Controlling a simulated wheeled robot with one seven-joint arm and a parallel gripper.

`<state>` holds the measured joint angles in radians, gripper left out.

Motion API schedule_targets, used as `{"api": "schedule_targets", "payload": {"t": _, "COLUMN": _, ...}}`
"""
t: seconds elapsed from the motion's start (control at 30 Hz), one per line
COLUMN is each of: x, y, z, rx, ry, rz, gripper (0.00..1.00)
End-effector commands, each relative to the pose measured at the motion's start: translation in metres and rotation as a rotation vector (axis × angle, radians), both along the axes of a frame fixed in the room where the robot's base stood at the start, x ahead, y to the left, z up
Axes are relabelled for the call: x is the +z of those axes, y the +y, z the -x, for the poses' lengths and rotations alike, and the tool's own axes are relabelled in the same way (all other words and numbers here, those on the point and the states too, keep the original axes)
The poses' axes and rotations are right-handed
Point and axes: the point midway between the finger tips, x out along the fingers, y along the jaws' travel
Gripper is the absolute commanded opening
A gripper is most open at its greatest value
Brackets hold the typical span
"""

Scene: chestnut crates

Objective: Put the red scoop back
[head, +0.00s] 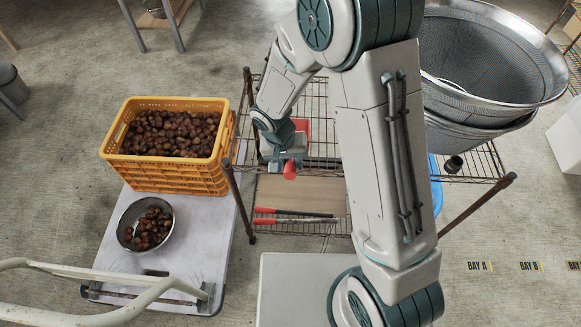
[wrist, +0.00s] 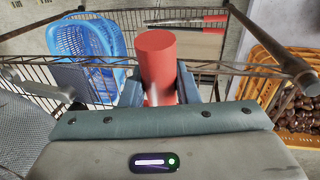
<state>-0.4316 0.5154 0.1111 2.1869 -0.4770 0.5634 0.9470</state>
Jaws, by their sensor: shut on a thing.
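The red scoop (head: 290,170) is in my gripper (head: 284,160), above the front of the wire rack. In the head view its red end sticks out below the jaws and another red part shows behind the gripper; the arm hides the rest. In the wrist view the scoop's red cylindrical part (wrist: 157,62) stands between the two fingers of my gripper (wrist: 160,92), which are shut on it. I cannot see the scoop's full shape. I cannot tell whether it touches the rack.
The wire rack (head: 322,150) holds large metal sieves (head: 495,60) at right. Red-handled tools (head: 290,213) lie on its lower board, and a blue basket (wrist: 88,45) is below. An orange crate of chestnuts (head: 165,177) and a metal bowl (head: 126,222) stand on a cart at left.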

Motion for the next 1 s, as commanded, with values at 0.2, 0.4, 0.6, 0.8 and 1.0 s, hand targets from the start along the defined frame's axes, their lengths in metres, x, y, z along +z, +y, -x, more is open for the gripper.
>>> {"api": "schedule_targets", "payload": {"t": 0.2, "x": -0.028, "y": 0.001, "z": 0.001, "rx": 0.002, "ry": 0.003, "rz": 0.001, "gripper": 0.0}}
{"api": "schedule_targets", "payload": {"t": 0.4, "x": -0.035, "y": 0.001, "z": 0.0, "rx": 0.001, "ry": 0.0, "rz": 0.0, "gripper": 0.0}}
{"api": "schedule_targets", "payload": {"t": 0.6, "x": -0.036, "y": 0.001, "z": 0.001, "rx": 0.001, "ry": 0.0, "rz": 0.0, "gripper": 0.0}}
{"api": "schedule_targets", "payload": {"t": 0.8, "x": -0.036, "y": 0.001, "z": 0.001, "rx": 0.0, "ry": 0.001, "rz": 0.0, "gripper": 0.5}}
{"api": "schedule_targets", "payload": {"t": 1.0, "x": -0.036, "y": 0.001, "z": 0.001, "rx": 0.0, "ry": 0.001, "rz": 0.0, "gripper": 0.5}}
